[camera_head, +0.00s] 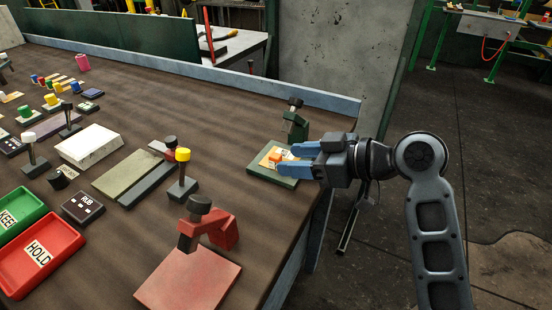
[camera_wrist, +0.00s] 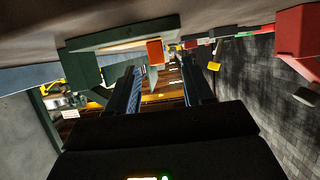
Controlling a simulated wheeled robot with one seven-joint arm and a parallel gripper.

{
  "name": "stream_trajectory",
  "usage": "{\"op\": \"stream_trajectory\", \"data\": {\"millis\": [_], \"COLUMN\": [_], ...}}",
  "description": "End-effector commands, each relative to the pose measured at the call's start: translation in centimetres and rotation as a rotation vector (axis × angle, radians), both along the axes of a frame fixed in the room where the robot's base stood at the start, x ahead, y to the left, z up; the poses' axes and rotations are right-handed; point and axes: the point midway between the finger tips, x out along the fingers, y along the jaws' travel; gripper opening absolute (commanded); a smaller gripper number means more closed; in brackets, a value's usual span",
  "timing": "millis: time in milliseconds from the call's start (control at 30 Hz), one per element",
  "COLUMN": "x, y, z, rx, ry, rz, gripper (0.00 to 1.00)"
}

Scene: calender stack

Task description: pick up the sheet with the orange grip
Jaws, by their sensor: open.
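The orange grip (camera_head: 277,156) stands on a pale yellow sheet (camera_head: 265,160) on a green base plate (camera_head: 285,181) near the table's right edge. A dark green clamp post (camera_head: 295,125) stands at the back of the plate. My gripper (camera_head: 285,160) is open and comes in from the right, with its blue fingertips close to the grip. In the wrist view, which looks upside down, the orange grip (camera_wrist: 155,51) shows between the lines of the two fingers (camera_wrist: 161,68), near their tips. I cannot tell whether the fingers touch it. Part of the sheet is hidden by the fingers.
A red clamp (camera_head: 215,228) with a reddish plate (camera_head: 188,278) stands in front. A yellow-topped post (camera_head: 183,170), a green-grey slab (camera_head: 133,175), a white block (camera_head: 90,146) and a red HOLD tray (camera_head: 38,262) are to the left. The table ends just right of the green plate.

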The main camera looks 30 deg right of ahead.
Motion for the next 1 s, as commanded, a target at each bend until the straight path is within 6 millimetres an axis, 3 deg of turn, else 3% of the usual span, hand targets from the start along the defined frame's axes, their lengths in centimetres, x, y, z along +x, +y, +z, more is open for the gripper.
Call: {"op": "stream_trajectory", "data": {"millis": [233,567,1000], "x": [2.9,3.3,3.2], "y": [1.6,1.8,1.8], "z": [-0.9,-1.2,-1.2], "rx": [0.000,0.000,0.000], "ry": [0.000,0.000,0.000], "rz": [0.001,-0.001,-0.001], "gripper": [0.51,0.50,0.08]}}
